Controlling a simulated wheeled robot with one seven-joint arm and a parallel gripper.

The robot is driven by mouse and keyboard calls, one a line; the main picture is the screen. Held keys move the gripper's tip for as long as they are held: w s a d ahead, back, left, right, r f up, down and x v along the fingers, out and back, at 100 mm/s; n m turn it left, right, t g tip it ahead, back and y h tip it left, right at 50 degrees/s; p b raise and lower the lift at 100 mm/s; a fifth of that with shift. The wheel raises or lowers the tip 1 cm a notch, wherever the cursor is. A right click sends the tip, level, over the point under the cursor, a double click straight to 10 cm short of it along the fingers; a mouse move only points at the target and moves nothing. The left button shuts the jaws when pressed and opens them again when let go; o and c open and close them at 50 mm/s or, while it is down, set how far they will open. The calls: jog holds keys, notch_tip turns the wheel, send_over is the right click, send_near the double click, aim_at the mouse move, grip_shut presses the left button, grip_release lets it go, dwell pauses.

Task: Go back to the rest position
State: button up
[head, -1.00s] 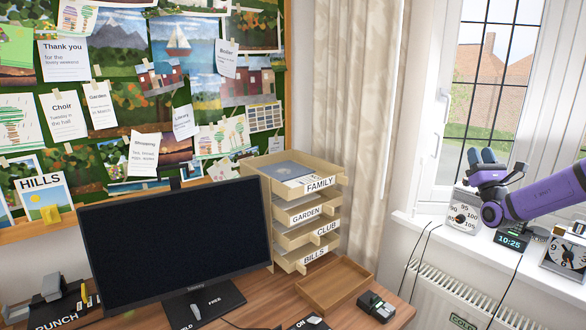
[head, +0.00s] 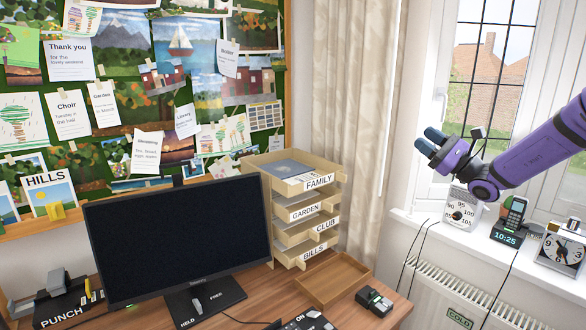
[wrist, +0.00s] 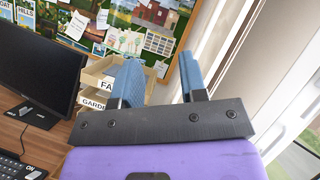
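My gripper (head: 430,142) is raised in front of the window at the right of the head view, on my purple arm. In the wrist view my gripper (wrist: 160,78) shows its two blue fingers set apart with nothing between them. It is open and empty. It is apart from the windowsill things below it and from the desk to its left.
The windowsill bears a dial (head: 461,214), a phone (head: 515,213) on a clock base reading 10:25, and an analogue clock (head: 563,251). On the desk are a monitor (head: 178,238), labelled letter trays (head: 305,215), a wooden tray (head: 333,281) and a black device (head: 375,301).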

jog(key=s+a+n+g+h, duration=0.3)
jog(key=s+a+n+g, duration=0.4)
jog(key=s, duration=0.4)
jog(key=s+a+n+g+h, duration=0.4)
jog(key=s+a+n+g, duration=0.15)
jog(key=s+a, duration=0.45)
jog(key=s+d+n+t+h, duration=0.1)
jog(key=s+d+n+h, duration=0.2)
jog(key=s, duration=0.8)
jog(key=s+d+n+t+h, duration=0.2)
jog(key=s+d+n+h, duration=0.1)
jog(key=s+d+h, duration=0.5)
jog(key=s+d, duration=0.1)
jog(key=s, duration=0.2)
jog(key=shift+f, duration=0.15)
jog(key=shift+n, duration=0.25)
